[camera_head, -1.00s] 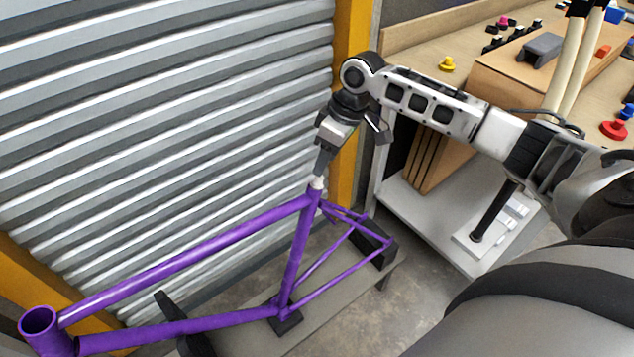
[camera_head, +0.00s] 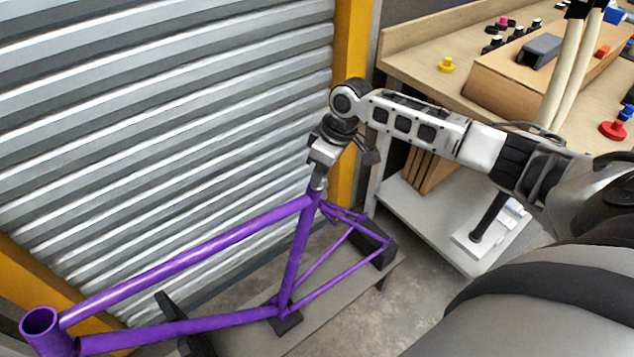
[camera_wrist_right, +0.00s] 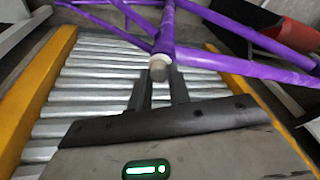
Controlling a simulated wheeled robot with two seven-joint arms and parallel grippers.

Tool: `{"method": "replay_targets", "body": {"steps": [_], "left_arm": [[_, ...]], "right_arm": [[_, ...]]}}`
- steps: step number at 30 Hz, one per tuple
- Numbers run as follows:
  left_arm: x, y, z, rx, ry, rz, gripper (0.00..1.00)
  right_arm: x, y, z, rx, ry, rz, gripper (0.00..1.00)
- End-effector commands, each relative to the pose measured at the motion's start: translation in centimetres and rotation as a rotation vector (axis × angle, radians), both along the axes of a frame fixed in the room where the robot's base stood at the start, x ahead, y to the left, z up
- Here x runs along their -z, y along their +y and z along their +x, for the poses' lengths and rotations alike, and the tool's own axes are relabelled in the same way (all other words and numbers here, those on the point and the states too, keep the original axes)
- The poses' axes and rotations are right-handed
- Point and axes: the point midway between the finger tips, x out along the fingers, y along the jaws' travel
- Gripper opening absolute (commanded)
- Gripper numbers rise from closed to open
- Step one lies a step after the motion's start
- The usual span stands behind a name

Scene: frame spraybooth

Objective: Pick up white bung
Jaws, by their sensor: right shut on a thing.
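The white bung (camera_wrist_right: 159,68) sits at the top end of the purple frame's (camera_head: 297,245) seat tube. In the right wrist view it lies between the fingertips, and in the head view the fingers mostly hide it. My right gripper (camera_head: 318,184) points down at the tube top and is shut on the bung; it also shows in the right wrist view (camera_wrist_right: 161,76). My left gripper is not in view.
A corrugated metal shutter (camera_head: 160,120) stands behind the frame, with a yellow post (camera_head: 352,50) beside it. The frame rests on black supports on a grey bench (camera_head: 350,285). A wooden worktable (camera_head: 425,60) with a yellow bung (camera_head: 446,65) and a red bung (camera_head: 613,130) is at the upper right.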

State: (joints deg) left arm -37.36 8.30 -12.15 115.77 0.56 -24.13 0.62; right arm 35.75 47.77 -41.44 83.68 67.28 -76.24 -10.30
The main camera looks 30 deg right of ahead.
Motion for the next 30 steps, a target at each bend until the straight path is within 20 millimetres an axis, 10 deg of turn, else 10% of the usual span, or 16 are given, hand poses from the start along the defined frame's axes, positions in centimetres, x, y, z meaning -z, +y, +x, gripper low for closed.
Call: {"method": "replay_targets", "body": {"steps": [15,30], "left_arm": [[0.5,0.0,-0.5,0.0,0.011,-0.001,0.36],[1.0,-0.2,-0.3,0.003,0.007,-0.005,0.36]], "right_arm": [[-3.5,-0.2,-0.1,0.0,-0.003,-0.002,0.0],[-11.7,-7.0,-9.4,0.003,0.006,-0.008,0.0]]}}
